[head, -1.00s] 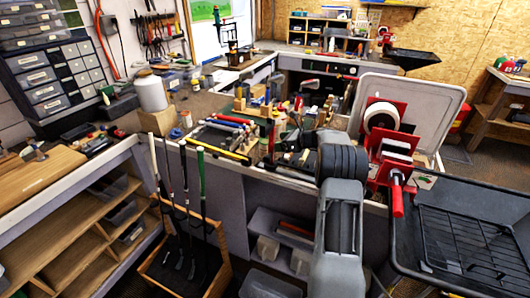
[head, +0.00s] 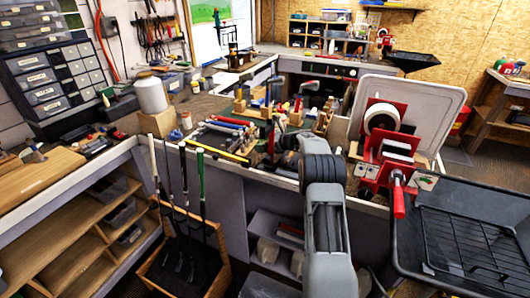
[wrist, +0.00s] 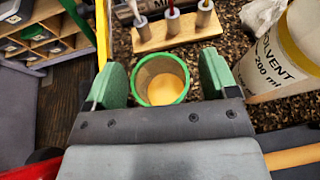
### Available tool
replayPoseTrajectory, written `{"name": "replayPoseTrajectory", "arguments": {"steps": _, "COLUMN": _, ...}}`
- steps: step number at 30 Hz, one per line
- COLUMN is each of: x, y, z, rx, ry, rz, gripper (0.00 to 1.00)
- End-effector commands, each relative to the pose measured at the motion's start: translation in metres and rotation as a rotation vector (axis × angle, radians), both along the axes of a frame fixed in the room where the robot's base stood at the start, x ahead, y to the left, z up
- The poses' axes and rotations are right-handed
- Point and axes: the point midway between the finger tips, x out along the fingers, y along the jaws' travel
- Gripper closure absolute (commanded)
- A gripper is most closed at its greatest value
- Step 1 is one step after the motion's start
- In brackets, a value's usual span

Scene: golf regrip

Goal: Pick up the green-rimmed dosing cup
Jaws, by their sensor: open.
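The green-rimmed dosing cup (wrist: 163,92) shows in the wrist view, seen from above through its open top, with a yellowish inside. My gripper (wrist: 162,82) is open, with one green-padded finger to the left of the cup and one to the right. A narrow gap shows on each side between pad and cup. The lower near part of the cup is hidden by my gripper body. In the head view my arm reaches over the bench, and I cannot make out the cup there.
A wooden block (wrist: 180,37) with several upright holders stands just beyond the cup. A white solvent container (wrist: 285,55) stands at right. A yellow rod (wrist: 101,30) is at left. In the head view, red-framed equipment (head: 380,150) stands right of my arm.

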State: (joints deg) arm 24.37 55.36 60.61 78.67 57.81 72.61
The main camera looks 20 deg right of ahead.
Motion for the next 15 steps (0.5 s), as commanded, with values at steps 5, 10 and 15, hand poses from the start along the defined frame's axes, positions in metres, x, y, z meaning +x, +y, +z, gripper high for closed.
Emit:
{"name": "replayPoseTrajectory", "arguments": {"steps": 5, "x": -0.0002, "y": -0.0003, "z": 0.0003, "rx": 0.0, "ry": 0.0, "rz": 0.0, "gripper": 0.3}}
{"name": "replayPoseTrajectory", "arguments": {"steps": 10, "x": -0.0002, "y": -0.0003, "z": 0.0004, "rx": 0.0, "ry": 0.0, "rz": 0.0, "gripper": 0.46}}
{"name": "replayPoseTrajectory", "arguments": {"steps": 15, "x": -0.0003, "y": -0.0004, "z": 0.0004, "rx": -0.001, "ry": -0.001, "rz": 0.0, "gripper": 0.63}}
